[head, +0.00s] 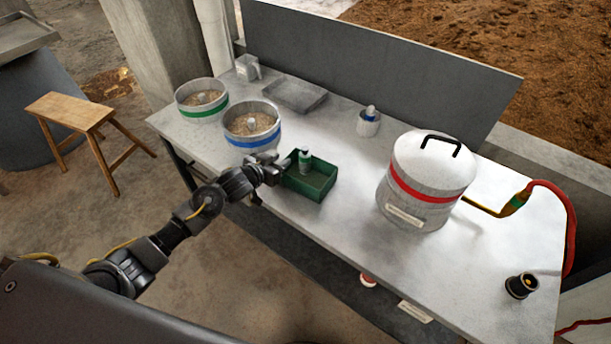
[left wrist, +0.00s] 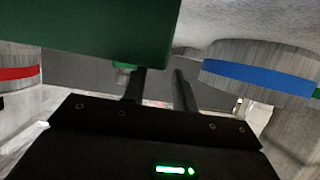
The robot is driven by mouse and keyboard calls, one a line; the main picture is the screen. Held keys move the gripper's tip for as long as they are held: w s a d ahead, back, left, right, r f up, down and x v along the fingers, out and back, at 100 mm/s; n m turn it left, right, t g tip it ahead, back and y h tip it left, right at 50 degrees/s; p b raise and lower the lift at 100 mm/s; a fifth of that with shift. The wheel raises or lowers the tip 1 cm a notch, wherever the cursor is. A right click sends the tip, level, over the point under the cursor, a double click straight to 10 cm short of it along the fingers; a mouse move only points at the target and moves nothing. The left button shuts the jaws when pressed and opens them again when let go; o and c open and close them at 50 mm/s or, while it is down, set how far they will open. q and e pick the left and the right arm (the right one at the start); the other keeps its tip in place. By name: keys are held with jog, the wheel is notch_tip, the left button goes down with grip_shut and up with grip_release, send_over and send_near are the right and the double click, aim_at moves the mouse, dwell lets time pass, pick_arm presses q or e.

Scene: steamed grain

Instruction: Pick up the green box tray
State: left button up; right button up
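The green box tray (head: 311,186) sits on the table just left of its middle. A small bottle with a green band (head: 305,160) stands in it. My left gripper (head: 281,170) is at the tray's left end. In the left wrist view my left gripper's two fingers (left wrist: 159,86) are apart. The tray's green wall (left wrist: 90,28) fills the upper left there, and one fingertip meets its edge. My right gripper is not in view.
A blue-banded pot of grain (head: 252,129) stands close behind my left gripper, with a green-banded pot (head: 202,101) farther left. A red-banded lidded steamer (head: 424,183) stands to the right. A grey tray (head: 296,95) lies behind. The table between tray and steamer is clear.

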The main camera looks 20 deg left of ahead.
pick_arm(q)
jog(key=shift+p+x, duration=0.35)
jog(key=shift+x, duration=1.85)
jog(key=shift+s+f, duration=0.1)
grip_shut()
